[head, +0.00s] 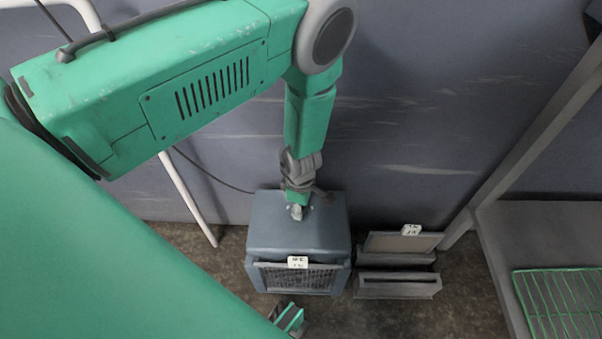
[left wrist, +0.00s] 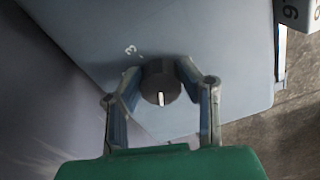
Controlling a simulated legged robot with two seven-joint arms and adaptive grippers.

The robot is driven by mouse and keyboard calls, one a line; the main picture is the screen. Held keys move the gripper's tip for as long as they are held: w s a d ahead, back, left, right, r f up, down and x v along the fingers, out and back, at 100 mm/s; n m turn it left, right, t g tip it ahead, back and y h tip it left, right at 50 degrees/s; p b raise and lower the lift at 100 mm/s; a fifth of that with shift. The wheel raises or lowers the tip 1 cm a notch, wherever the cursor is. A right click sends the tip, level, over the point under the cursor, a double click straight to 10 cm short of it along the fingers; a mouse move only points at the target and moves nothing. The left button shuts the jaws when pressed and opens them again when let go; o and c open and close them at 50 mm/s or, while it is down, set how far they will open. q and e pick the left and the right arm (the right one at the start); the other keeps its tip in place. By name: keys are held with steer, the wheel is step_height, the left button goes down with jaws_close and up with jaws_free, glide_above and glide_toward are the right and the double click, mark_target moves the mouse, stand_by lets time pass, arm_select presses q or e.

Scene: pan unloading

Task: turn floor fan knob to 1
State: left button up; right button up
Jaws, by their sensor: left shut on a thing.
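The floor fan (head: 298,232) is a blue-grey box with a dark front grille, standing on the floor near the wall. Its dark round knob (left wrist: 160,82) is on the top face, with a white pointer line toward the bottom of the left wrist view. A white "3" (left wrist: 131,50) is printed up and left of the knob. My left gripper (head: 297,211) reaches down onto the fan top. In the left wrist view its fingers stand on both sides of the knob, shut on it. In the head view the fingers hide the knob. Other knob marks are not visible.
A grey open box (head: 398,283) with a white tag stands right of the fan. A grey shelf (head: 490,235) with a green wire rack (head: 560,300) is farther right. A white pipe (head: 188,195) runs down at left. A small green part of mine shows at the bottom edge.

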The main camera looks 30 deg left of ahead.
arm_select(q)
steer(key=m, duration=0.1)
steer(key=m+p, duration=0.1)
steer(key=m, duration=0.1)
steer(key=shift+a+r+m, duration=0.15)
steer(key=shift+a+m, duration=0.1)
steer(key=shift+m, duration=0.05)
steer(key=m+p, duration=0.1)
steer(key=m, duration=0.3)
steer(key=shift+w, duration=0.1)
steer(key=shift+m+p, duration=0.3)
steer(key=o, duration=1.1)
steer(key=shift+o, duration=0.2)
steer(key=shift+d, duration=0.1)
steer(key=shift+r, duration=0.25)
step_height(320, 180, up, 11)
